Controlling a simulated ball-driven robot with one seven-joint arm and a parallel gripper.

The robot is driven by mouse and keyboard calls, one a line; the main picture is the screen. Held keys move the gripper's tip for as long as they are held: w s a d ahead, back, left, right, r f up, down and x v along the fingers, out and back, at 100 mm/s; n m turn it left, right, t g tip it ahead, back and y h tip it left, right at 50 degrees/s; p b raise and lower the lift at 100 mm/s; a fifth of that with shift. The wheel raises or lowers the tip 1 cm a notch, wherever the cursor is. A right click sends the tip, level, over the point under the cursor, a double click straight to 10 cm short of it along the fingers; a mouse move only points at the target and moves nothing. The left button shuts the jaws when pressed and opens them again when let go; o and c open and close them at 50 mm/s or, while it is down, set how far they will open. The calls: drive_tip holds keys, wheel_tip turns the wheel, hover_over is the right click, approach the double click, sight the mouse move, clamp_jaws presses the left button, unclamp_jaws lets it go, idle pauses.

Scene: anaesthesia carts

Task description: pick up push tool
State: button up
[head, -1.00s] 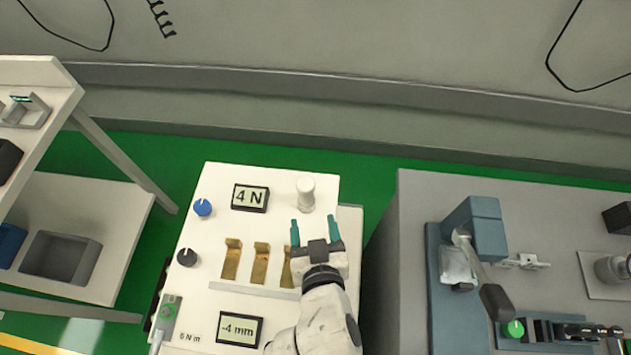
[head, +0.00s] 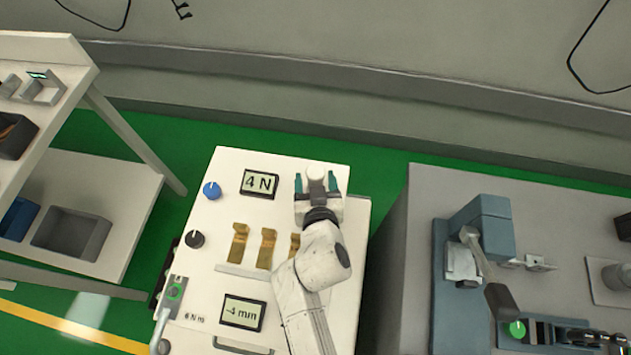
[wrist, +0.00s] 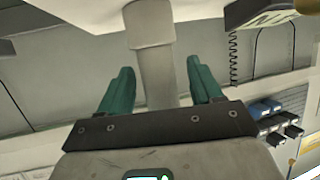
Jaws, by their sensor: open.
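The push tool looks to be the white round-headed piece (head: 315,172) at the top right of the white panel. It is partly hidden by my gripper in the head view. In the wrist view it shows as a pale cylinder (wrist: 155,75) with a wider collar, hanging down between the fingers. My gripper (head: 316,183) is open, with one teal finger on each side of the piece. In the wrist view a gap shows between the cylinder and each finger (wrist: 162,88). Whether either finger touches it elsewhere I cannot tell.
The white panel bears a "4 N" display (head: 259,184), a blue knob (head: 212,190), a black knob (head: 194,239), brass pieces (head: 267,248) and a "-4 mm" display (head: 242,312). A grey cart (head: 415,250) with a blue-grey device (head: 487,228) stands at right. Shelves (head: 100,200) stand at left.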

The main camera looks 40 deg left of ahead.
drive_tip(key=shift+c, duration=0.2)
drive_tip(key=c, duration=1)
drive_tip(key=shift+c, duration=0.6)
drive_tip(key=shift+r, duration=0.1)
